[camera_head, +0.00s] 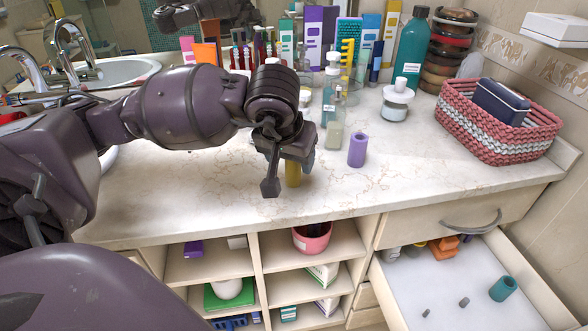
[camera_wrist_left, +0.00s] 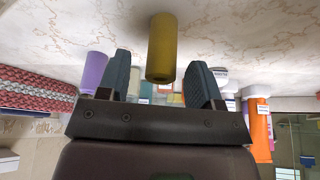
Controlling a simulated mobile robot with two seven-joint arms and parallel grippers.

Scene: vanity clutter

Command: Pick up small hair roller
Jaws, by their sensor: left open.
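A yellow cylinder (camera_head: 293,175), which looks like a hair roller, stands on the marble counter, partly hidden behind my left gripper (camera_head: 284,170). In the left wrist view the yellow roller (camera_wrist_left: 161,48) shows beyond and between the two spread fingers of my left gripper (camera_wrist_left: 160,62). The gripper is open and empty. A purple roller (camera_head: 357,150) stands on the counter to the right; it also shows in the left wrist view (camera_wrist_left: 93,72). A teal roller (camera_head: 503,288) lies in the open drawer. My right gripper is not in view.
Glass and pump bottles (camera_head: 334,134) stand behind the gripper, with boxes and tubes along the mirror. A white-lidded jar (camera_head: 396,103) and a pink woven basket (camera_head: 500,143) are to the right. The open drawer (camera_head: 440,300) juts out. The counter's front left is clear.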

